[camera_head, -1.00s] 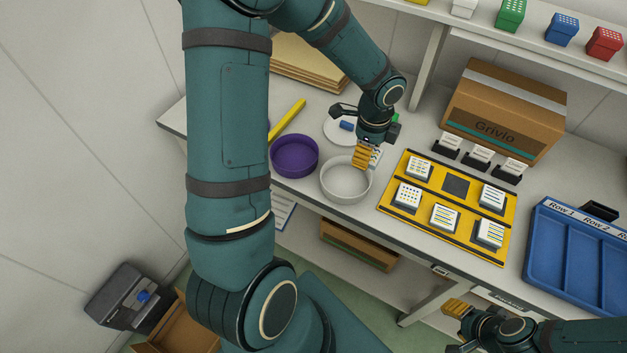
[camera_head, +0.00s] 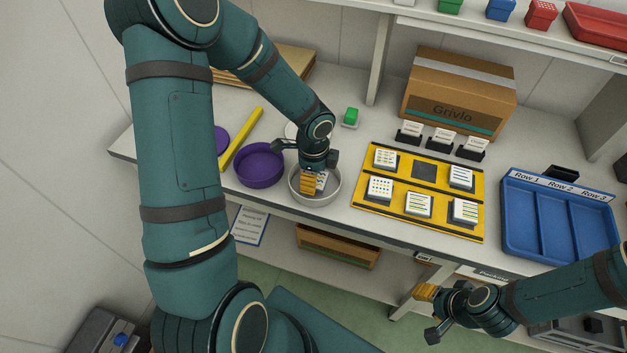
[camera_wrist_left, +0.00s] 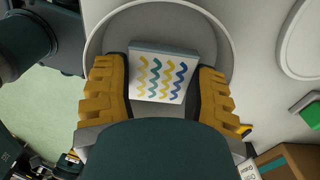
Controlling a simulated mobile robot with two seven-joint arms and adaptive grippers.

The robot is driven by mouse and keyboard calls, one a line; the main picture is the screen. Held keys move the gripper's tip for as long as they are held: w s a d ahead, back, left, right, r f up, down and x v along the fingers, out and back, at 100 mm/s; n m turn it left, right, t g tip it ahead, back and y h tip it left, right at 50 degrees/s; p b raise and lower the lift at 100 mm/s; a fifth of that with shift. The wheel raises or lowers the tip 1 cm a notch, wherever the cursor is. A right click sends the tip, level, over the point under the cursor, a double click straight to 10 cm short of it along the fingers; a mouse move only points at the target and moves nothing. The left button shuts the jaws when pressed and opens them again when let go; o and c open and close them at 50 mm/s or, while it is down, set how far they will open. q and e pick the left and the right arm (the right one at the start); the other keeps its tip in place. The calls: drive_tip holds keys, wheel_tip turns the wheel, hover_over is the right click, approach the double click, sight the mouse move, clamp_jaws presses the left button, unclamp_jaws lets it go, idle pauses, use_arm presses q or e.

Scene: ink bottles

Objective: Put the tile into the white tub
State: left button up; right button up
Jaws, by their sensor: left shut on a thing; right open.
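The tile (camera_wrist_left: 160,77) is a white square with yellow and blue wavy lines. My left gripper (camera_wrist_left: 160,92) is shut on it, one yellow finger on each side. The white tub (camera_head: 335,190) stands near the table's front edge, and its rim (camera_wrist_left: 228,32) surrounds the tile in the left wrist view. In the head view my left gripper (camera_head: 309,184) points down within the tub's opening, with the tile partly hidden behind a finger. Whether the tile touches the tub's floor I cannot tell. My right gripper (camera_head: 430,312) is open and empty before the table.
A purple tub (camera_head: 259,166) stands just left of the white tub. A yellow board (camera_head: 400,207) with several patterned tiles lies to the right, and a blue tray (camera_head: 530,222) beyond it. A cardboard box (camera_head: 458,100) stands behind. A yellow bar (camera_head: 241,139) lies at the left.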

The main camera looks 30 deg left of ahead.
use_arm(q)
drive_tip(key=shift+f, duration=0.7)
drive_tip(key=o, duration=0.8)
drive_tip(key=shift+f, duration=0.15)
drive_tip(key=shift+o, duration=0.2)
drive_tip(key=shift+r, duration=0.4)
wheel_tip(320, 180, up, 12)
drive_tip(key=p, duration=0.3)
drive_tip(key=shift+f, duration=0.2)
